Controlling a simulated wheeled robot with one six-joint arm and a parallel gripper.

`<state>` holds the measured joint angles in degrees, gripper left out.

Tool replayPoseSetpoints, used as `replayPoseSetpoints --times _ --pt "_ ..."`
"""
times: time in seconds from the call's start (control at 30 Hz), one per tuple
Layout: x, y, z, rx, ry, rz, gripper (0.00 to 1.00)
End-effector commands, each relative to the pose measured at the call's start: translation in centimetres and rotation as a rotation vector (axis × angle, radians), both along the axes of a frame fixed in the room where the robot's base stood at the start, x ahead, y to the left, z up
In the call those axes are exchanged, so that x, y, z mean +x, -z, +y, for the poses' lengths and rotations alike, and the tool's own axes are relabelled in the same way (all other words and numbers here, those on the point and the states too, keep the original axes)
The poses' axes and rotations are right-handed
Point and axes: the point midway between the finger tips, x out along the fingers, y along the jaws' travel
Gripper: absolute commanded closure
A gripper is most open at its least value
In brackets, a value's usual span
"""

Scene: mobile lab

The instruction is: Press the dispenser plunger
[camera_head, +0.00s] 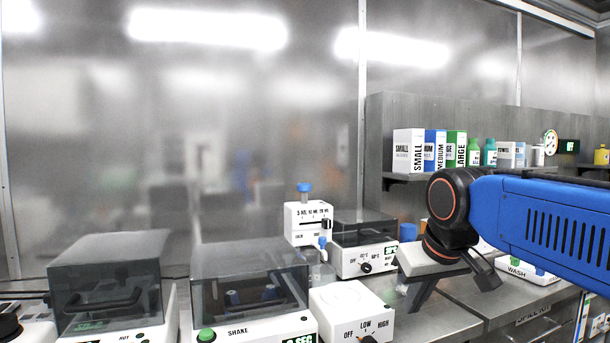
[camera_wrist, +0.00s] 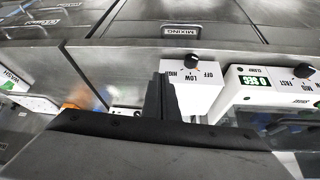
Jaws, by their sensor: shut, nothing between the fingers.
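The dispenser (camera_head: 308,222) is a white box at the back of the bench in the head view, with volume marks and a slider on its front. Its blue-topped plunger (camera_head: 305,187) stands up from the top. A small blue-tipped nozzle (camera_head: 322,243) shows below its front. My gripper (camera_head: 418,297) is to the right of the dispenser and lower in the picture, apart from it, pointing down over the bench. In the wrist view, its dark fingers (camera_wrist: 161,98) are together with nothing held. I cannot make out the plunger in the wrist view.
A white LOW/HIGH knob unit (camera_head: 347,305) stands in front of the dispenser. A lidded heating box (camera_head: 364,240) is right beside it. The lidded shaker (camera_head: 250,285) is at front left. A shelf (camera_head: 410,177) holds boxes and bottles. Bare bench (camera_head: 437,322) lies below my gripper.

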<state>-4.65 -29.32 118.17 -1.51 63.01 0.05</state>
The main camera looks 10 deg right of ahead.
Motion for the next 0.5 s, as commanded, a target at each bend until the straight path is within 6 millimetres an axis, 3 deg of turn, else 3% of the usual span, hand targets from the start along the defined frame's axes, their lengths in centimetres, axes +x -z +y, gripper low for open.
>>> replayPoseSetpoints --times 0.2,0.5 --pt "5.8 -6.8 1.6 -0.006 -0.030 -0.032 1.00" --pt "13.1 -15.0 4.2 -0.013 -0.067 -0.076 1.00"
